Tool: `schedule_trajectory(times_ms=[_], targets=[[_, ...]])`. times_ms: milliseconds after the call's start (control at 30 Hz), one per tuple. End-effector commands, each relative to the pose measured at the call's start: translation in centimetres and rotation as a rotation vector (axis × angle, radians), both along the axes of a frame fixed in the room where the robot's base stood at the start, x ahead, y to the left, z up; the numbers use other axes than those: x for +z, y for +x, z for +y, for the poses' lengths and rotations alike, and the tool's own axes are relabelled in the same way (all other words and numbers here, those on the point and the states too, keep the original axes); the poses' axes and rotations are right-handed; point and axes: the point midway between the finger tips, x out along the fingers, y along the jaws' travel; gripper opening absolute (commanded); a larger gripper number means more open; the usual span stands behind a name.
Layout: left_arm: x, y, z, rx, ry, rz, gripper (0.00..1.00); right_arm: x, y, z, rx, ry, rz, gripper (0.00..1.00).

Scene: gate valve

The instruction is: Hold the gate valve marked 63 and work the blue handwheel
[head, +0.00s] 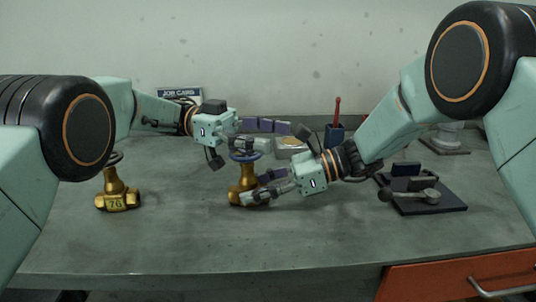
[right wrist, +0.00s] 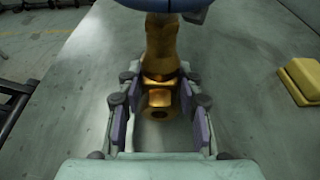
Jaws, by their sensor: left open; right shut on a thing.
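The brass gate valve (head: 243,181) stands upright mid-table with its blue handwheel (head: 244,156) on top. My right gripper (head: 254,187) comes in low from the right and is shut on the valve's lower body. In the right wrist view the brass body (right wrist: 160,60) stands between the pads, with the blue handwheel (right wrist: 150,5) cut off at the top edge. The number on this valve is hidden. My left gripper (head: 278,136) is open, just above and behind the handwheel, its fingers pointing right; I cannot tell whether it touches the wheel.
A second brass valve (head: 118,196), its plate reading about 76, stands at left with a dark handwheel. A dark pad (head: 440,203) with a grey clamp-like tool lies at right. A blue holder (head: 335,138) with a red-handled tool stands behind. The front middle is clear.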

Motion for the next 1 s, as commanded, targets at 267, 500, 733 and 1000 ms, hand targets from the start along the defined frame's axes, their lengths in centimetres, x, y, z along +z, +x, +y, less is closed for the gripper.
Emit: schedule_trajectory(times_ms=[267, 500, 733, 1000], targets=[[4.3, 0.0, 0.0, 0.0, 0.0, 0.0, 0.69, 0.0, 0.0, 0.0, -0.001, 0.0, 0.001, 0.18], [5.3, 0.0, 0.0, 0.0, 0.0, 0.002, 0.69, 0.0, 0.0, 0.0, -0.001, 0.0, 0.001, 0.18], [5.3, 0.0, 0.0, 0.0, 0.0, 0.002, 0.69, 0.0, 0.0, 0.0, -0.001, 0.0, 0.001, 0.18], [5.2, 0.0, 0.0, 0.0, 0.0, 0.002, 0.69, 0.0, 0.0, 0.0, -0.001, 0.0, 0.001, 0.54]])
